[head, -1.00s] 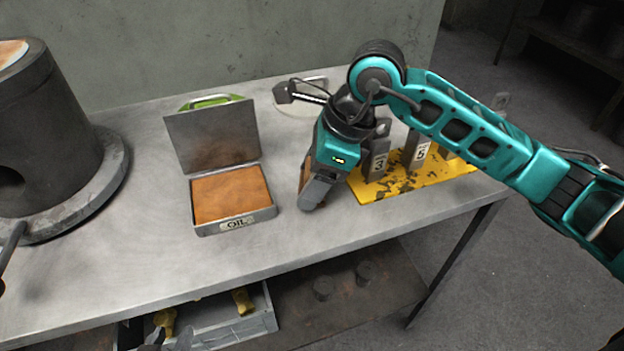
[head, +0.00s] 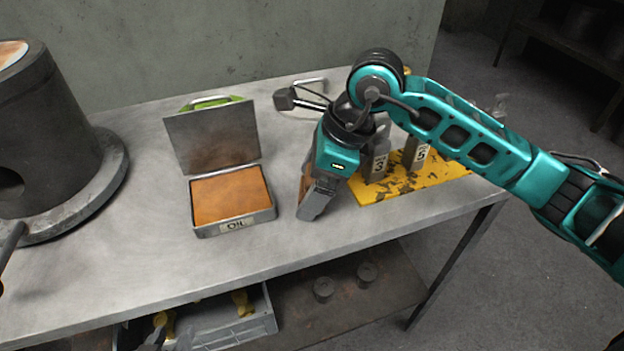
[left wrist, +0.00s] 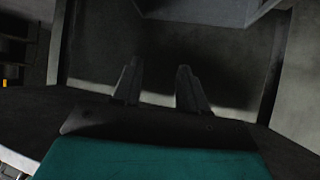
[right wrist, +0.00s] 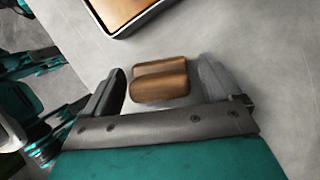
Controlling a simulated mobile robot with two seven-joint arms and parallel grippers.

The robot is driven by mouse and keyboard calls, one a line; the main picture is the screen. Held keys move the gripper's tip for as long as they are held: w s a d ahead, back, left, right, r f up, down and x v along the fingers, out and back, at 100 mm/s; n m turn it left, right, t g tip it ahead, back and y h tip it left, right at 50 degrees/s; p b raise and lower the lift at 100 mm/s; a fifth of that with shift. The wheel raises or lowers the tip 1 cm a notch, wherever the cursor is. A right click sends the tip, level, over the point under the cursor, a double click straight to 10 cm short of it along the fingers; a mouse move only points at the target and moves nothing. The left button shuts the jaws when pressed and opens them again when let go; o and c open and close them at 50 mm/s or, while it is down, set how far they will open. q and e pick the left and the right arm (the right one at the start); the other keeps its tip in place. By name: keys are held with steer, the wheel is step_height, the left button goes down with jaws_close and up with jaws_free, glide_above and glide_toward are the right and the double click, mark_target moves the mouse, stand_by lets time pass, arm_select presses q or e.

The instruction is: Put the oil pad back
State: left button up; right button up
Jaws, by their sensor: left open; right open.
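The oil tin (head: 234,226) stands open on the table in the head view, its lid tilted up behind it and an orange-brown surface inside. A brown two-lobed block, seemingly the oil pad (right wrist: 160,80), lies between the spread fingers of my right gripper (right wrist: 165,88). In the head view the right gripper (head: 312,203) points down just right of the tin, mostly hiding the brown block (head: 305,184). I cannot tell whether a finger touches it. My left gripper (left wrist: 157,80) is open and empty over a dark area.
A yellow plate (head: 415,183) with numbered grey blocks stands right of the right gripper. A dark round press part (head: 50,140) fills the left of the table. A grey crate (head: 265,318) with yellow pieces sits below. Table in front of the tin is clear.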

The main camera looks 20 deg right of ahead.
arm_select(q)
steer(key=shift+s+a+p, duration=0.25)
steer(key=shift+a+p, duration=0.1)
steer(key=shift+p, duration=0.15)
arm_select(e)
steer(key=v, duration=1.2)
arm_select(q)
steer(key=shift+r, duration=0.15)
arm_select(e)
steer(key=shift+a, duration=0.1)
